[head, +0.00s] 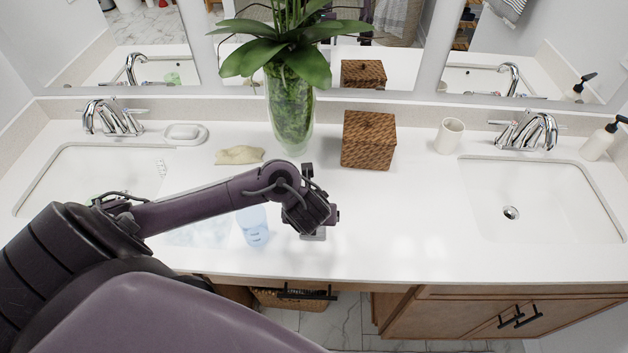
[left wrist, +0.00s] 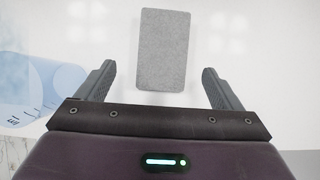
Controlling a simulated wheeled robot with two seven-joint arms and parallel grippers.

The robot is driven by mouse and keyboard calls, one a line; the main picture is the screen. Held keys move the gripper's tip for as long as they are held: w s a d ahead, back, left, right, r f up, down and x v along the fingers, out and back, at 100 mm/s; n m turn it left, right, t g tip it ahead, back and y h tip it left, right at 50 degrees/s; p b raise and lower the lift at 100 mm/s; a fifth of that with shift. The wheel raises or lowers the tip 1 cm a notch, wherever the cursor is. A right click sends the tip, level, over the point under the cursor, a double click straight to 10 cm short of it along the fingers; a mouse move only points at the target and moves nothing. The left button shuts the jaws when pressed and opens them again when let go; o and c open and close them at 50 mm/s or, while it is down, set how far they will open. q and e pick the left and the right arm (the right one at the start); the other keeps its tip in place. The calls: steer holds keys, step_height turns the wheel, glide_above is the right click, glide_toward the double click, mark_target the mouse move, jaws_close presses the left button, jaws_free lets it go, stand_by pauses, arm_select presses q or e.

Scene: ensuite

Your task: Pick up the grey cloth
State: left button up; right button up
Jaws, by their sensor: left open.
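The grey cloth (left wrist: 163,50) is a flat, rounded rectangle lying on the white counter in the left wrist view. In the head view only a small grey part of it (head: 314,236) shows below my left gripper (head: 319,208). My left gripper also shows in the left wrist view (left wrist: 158,78), open and empty. Its two fingers stand apart on either side of the cloth's near end, with the cloth lying ahead of and between them. I cannot tell the exact height of the fingers above the counter. My right gripper is not in view.
Behind are a plant vase (head: 290,105), a woven box (head: 368,140), a beige folded cloth (head: 239,155) and a white cup (head: 450,136). Sinks lie left and right (head: 540,195). The counter right of the gripper is clear.

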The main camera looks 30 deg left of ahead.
arm_select(q)
steer(key=shift+w+f+b, duration=0.25)
steer(key=shift+f+b, duration=0.15)
steer(key=shift+f, duration=0.5)
steer(key=shift+x, duration=0.85)
steer(key=shift+w+a+f+b, duration=0.45)
steer(key=shift+w+f+b, duration=0.05)
steer(key=shift+w+f, duration=0.4)
steer(key=shift+f, duration=0.25)
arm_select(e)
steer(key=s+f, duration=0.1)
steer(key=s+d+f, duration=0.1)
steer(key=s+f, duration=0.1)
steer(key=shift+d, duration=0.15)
arm_select(q)
steer(key=shift+c, duration=0.2)
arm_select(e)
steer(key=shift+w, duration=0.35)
